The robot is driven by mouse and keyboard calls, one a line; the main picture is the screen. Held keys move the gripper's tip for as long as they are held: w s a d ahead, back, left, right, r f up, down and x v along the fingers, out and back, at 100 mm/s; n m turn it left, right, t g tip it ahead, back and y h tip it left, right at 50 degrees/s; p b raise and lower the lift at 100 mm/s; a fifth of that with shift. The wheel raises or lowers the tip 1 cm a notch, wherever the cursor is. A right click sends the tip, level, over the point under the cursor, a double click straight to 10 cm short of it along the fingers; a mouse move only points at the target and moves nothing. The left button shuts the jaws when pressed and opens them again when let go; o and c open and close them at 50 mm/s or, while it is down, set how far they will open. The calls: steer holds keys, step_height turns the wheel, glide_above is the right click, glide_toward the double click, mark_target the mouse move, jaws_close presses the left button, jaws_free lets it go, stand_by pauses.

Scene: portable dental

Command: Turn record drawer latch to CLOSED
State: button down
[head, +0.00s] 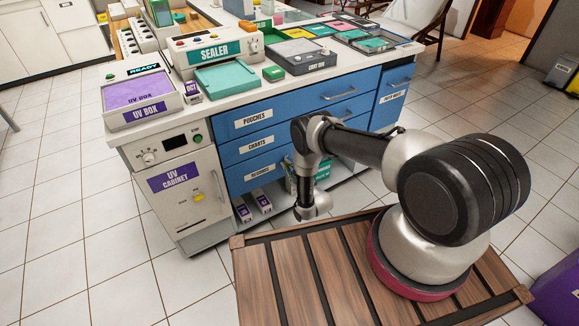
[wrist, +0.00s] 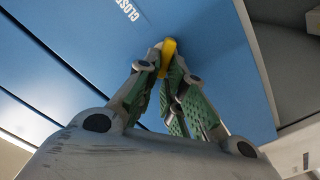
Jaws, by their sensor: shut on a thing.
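The yellow record drawer latch (wrist: 169,50) shows in the wrist view against a blue drawer front (wrist: 215,40). My gripper (wrist: 166,64) has its green-padded fingertips closed around the latch. White lettering reading "CLOSE" (wrist: 128,10), cut off by the picture edge, is on the blue front up and to the left of the latch. In the head view the drawer labelled RECORDS (head: 262,171) is the lowest of the blue drawers at the left. My arm reaches down in front of these drawers and hides the latch and my fingers there.
A white UV cabinet (head: 185,205) stands left of the drawers. Purple boxes (head: 262,202) sit on the open shelf below. The counter above holds a sealer (head: 215,52), a UV box (head: 140,98) and trays. Tiled floor lies clear at the left.

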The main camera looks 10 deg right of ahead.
steer(key=n, duration=0.3)
steer(key=f+n, duration=0.1)
steer(key=n, duration=0.7)
steer(key=shift+s+a+f, duration=0.1)
steer(key=shift+a+f, duration=0.15)
steer(key=shift+a, duration=0.15)
steer(key=c, duration=1.5)
jaws_free()
steer(key=shift+s, duration=0.1)
steer(key=v, duration=1.2)
